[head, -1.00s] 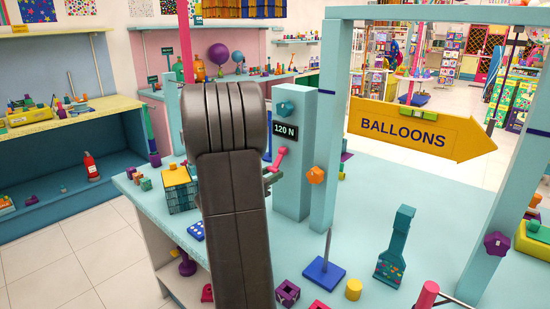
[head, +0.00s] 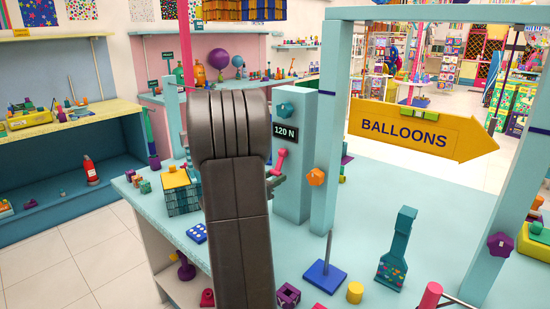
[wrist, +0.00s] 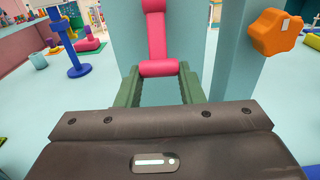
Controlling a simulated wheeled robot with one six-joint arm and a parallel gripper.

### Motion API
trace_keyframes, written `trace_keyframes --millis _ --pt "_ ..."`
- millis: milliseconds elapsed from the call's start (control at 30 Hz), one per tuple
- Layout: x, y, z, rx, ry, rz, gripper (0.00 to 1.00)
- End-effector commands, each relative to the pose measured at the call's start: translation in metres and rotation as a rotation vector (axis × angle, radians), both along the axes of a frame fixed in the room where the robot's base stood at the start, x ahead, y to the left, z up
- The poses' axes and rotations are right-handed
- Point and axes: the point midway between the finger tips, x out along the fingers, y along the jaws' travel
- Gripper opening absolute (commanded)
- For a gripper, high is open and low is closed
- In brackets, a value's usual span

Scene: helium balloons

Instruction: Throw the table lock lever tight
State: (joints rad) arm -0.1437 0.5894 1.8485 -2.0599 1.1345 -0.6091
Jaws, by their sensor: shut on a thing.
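The pink lever (head: 279,161) is mounted on the face of the pale teal post (head: 293,205), under a black "120 N" label (head: 286,132). In the wrist view the lever (wrist: 157,35) stands nearly upright, with its crosswise end bar (wrist: 158,68) at the bottom. My gripper (wrist: 160,80) has its two green fingers on either side of that bar and is shut on it. In the head view my arm hides most of the gripper; only a small part of it shows beside the lever's lower end.
An orange star knob (head: 316,177) sits right of the lever, and it is close at the right in the wrist view (wrist: 276,33). A yellow "BALLOONS" arrow (head: 420,128) hangs in the frame. A blue stand (head: 324,273) and teal bottle shape (head: 396,250) stand on the table.

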Motion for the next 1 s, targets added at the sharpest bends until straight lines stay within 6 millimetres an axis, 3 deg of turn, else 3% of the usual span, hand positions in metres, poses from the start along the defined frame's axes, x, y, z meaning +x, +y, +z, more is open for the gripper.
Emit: trace_keyframes --millis 900,933,1000 --pt "0.018 -0.019 -0.010 0.001 0.000 -0.002 0.16" --pt "0.018 -0.018 -0.009 0.001 0.000 -0.002 0.38" --pt "0.017 -0.018 -0.009 0.001 0.000 -0.001 0.52"
